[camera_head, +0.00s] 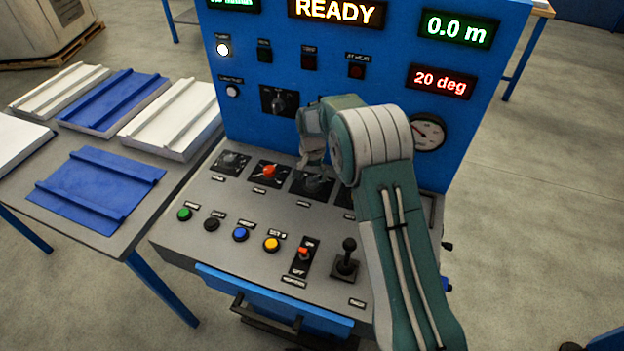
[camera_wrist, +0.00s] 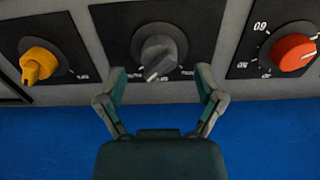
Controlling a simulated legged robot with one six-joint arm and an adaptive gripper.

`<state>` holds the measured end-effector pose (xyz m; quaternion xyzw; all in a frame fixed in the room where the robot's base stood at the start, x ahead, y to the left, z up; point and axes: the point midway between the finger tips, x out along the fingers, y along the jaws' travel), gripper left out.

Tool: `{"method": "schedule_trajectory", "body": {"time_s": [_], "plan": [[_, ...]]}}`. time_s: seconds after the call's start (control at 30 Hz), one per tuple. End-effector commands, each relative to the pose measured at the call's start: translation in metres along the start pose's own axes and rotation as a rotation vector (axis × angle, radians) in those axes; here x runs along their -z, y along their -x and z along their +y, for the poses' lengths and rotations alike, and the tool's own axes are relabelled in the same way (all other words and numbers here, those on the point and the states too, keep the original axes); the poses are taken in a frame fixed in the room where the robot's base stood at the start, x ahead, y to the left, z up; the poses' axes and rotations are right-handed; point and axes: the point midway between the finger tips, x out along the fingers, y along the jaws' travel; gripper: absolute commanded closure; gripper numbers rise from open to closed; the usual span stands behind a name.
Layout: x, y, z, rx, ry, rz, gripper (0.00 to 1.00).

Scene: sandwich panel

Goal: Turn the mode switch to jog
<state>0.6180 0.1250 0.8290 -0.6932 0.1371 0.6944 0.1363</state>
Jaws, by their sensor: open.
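A grey rotary knob (camera_wrist: 158,54) on a black plate is centred ahead of my gripper in the wrist view. Its pointer slants toward lower left and upper right there; its label is not readable, so I cannot tell its setting or confirm it as the mode switch. My gripper (camera_wrist: 161,80) is open, with one finger on each side of the knob's lower part in the picture; contact cannot be told. In the head view my gripper (camera_head: 314,165) is over the third plate on the sloped console and partly hides this knob.
A red knob (camera_wrist: 294,52) and a yellow knob (camera_wrist: 38,64) flank the grey one. The red knob (camera_head: 268,171) also shows in the head view. Buttons, a toggle (camera_head: 303,253) and a joystick (camera_head: 347,258) sit nearer the front. The blue upright panel (camera_head: 240,125) stands behind, reading READY.

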Motion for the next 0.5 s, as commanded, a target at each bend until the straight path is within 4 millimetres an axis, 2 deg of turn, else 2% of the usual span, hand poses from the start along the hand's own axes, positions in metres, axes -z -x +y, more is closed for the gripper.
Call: {"method": "schedule_trajectory", "body": {"time_s": [0.03,0.2,0.47,0.5], "plan": [[0.0,-0.008,0.0,-0.001,0.0,-0.001,0.14],[0.0,-0.02,-0.001,-0.001,0.0,0.001,0.14],[0.0,-0.022,-0.001,0.0,0.0,0.001,0.14],[0.0,-0.022,-0.001,0.0,0.0,0.001,0.23]]}}
